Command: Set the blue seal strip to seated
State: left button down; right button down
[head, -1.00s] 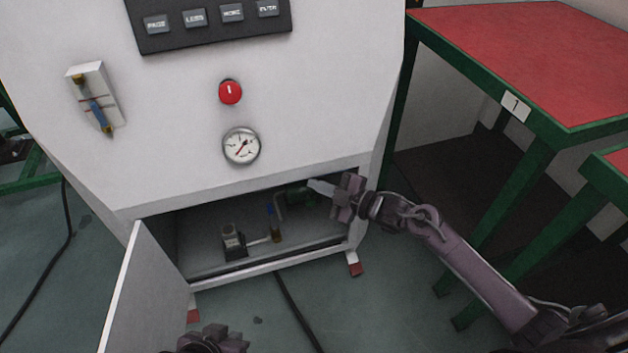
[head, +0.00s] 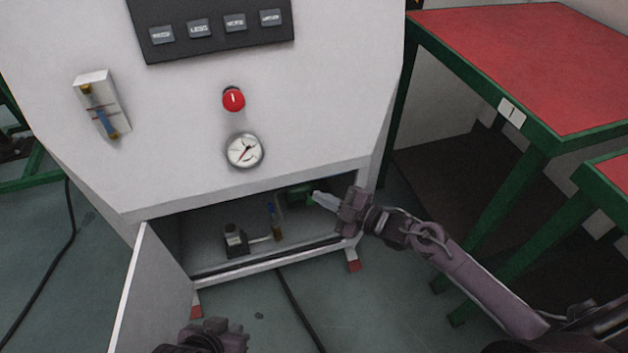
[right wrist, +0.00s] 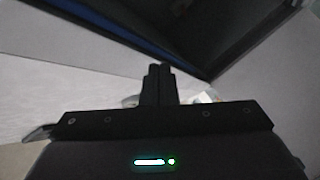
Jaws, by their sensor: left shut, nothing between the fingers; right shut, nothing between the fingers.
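The blue seal strip (right wrist: 130,40) shows in the right wrist view as a thin dark-blue line along the edge of the dark cabinet opening. I cannot make it out in the head view, and whether it lies flush is not clear. My right gripper (head: 320,198) is shut and empty at the right side of the low opening in the white cabinet (head: 330,120). In the right wrist view its closed fingers (right wrist: 158,70) are just below the strip's lower right end; contact cannot be told. My left gripper (head: 222,332) is shut and empty at the bottom edge of the head view.
The cabinet door (head: 140,290) hangs open at the left. A small valve device (head: 235,240) and a blue-and-amber part (head: 274,222) stand inside. A gauge (head: 244,151) and red knob (head: 233,99) are above. A red-topped table (head: 530,60) stands right.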

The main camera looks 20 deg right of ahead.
jog(key=s+p, duration=0.1)
jog(key=s, duration=0.2)
jog(key=shift+a, duration=0.1)
jog(key=shift+s+a, duration=0.1)
dwell(0.4)
